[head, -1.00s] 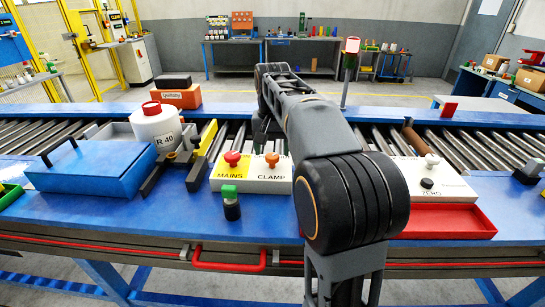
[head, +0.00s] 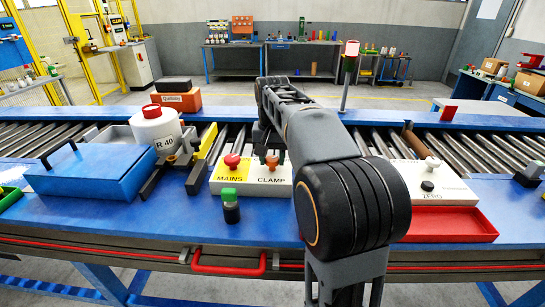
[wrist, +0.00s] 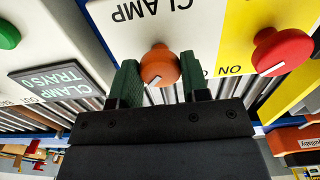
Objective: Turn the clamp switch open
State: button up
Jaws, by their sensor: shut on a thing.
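The clamp switch is an orange knob (head: 272,164) on the white panel lettered CLAMP, beside the yellow MAINS panel. In the wrist view the knob (wrist: 160,66) stands between the two green finger pads of my gripper (wrist: 162,84), which is shut on it. A short white mark shows on the knob's near face, slightly slanted. The letters ON are readable to the right of the knob; a finger hides the lettering close beside it. In the head view my gripper (head: 272,156) is at the knob, partly hidden behind my arm.
The red MAINS button (head: 232,161) stands close to the left of the clamp switch; it also shows in the wrist view (wrist: 282,51). A green-capped black post (head: 230,205) stands in front.

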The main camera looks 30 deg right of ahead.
jog(key=shift+c, duration=1)
jog(key=shift+r, duration=0.1)
jog(key=n+p, duration=0.2)
jog(key=n, duration=0.1)
jog(key=n+p, duration=0.2)
jog(key=n, duration=0.3)
jog(key=shift+n, duration=0.4)
jog(key=n+p, duration=0.1)
jog(key=n, duration=0.3)
jog(key=shift+p, duration=0.4)
jog(key=shift+n+p, duration=0.55)
jog(key=shift+n, duration=1.95)
